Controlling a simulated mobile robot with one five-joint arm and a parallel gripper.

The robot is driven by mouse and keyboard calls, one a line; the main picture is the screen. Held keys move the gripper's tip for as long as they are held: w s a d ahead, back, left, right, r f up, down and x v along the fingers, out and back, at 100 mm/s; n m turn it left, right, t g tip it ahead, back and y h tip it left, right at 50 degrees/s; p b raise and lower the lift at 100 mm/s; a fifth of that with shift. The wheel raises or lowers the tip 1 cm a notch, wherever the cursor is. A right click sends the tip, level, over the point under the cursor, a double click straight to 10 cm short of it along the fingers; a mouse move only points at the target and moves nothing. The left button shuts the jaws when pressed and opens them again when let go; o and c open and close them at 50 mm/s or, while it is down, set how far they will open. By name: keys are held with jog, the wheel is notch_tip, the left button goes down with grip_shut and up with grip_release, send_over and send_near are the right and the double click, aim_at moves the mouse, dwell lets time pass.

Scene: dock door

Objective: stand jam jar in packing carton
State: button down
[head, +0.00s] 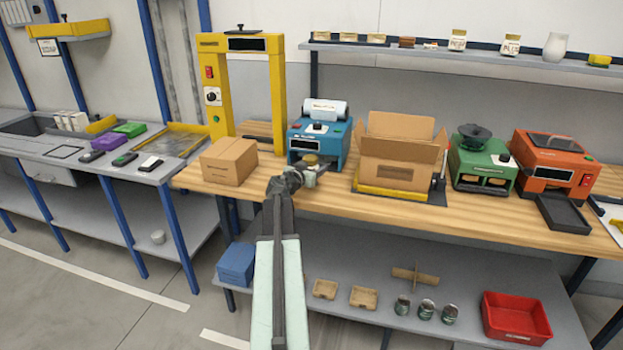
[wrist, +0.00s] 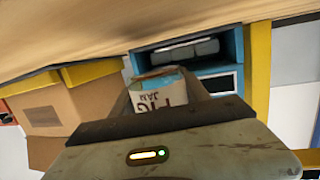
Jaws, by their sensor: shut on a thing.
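The jam jar (head: 311,161) has a tan-gold lid and is held at the end of my arm, in front of the blue machine. In the wrist view the jar (wrist: 160,96) shows a pale label with "JAM" lettering between the fingers. My gripper (head: 307,178) is shut on it; the gripper also shows in the wrist view (wrist: 165,100). The open packing carton (head: 396,176) stands on the workbench to the right of my gripper, flaps spread upward. Its inside floor is hidden in the head view. The carton's side (wrist: 45,112) shows at the left of the wrist view.
A closed carton (head: 229,161) sits left of my gripper on the wooden bench (head: 330,195). The blue machine (head: 320,138) stands behind the jar. A yellow frame (head: 217,90) rises at the left. A green machine (head: 482,165) and an orange machine (head: 553,165) stand right of the open carton.

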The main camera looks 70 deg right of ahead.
jog(key=shift+w+d, duration=0.4)
jog(key=shift+w, duration=0.3)
notch_tip(320, 180, down, 4)
jog(key=b, duration=0.4)
jog(key=shift+r, duration=0.2)
jog(key=shift+f, duration=0.1)
jog(key=c, duration=1)
grip_release()
jog(key=shift+f, duration=0.1)
jog(key=o, duration=0.4)
jog(key=shift+o, duration=0.2)
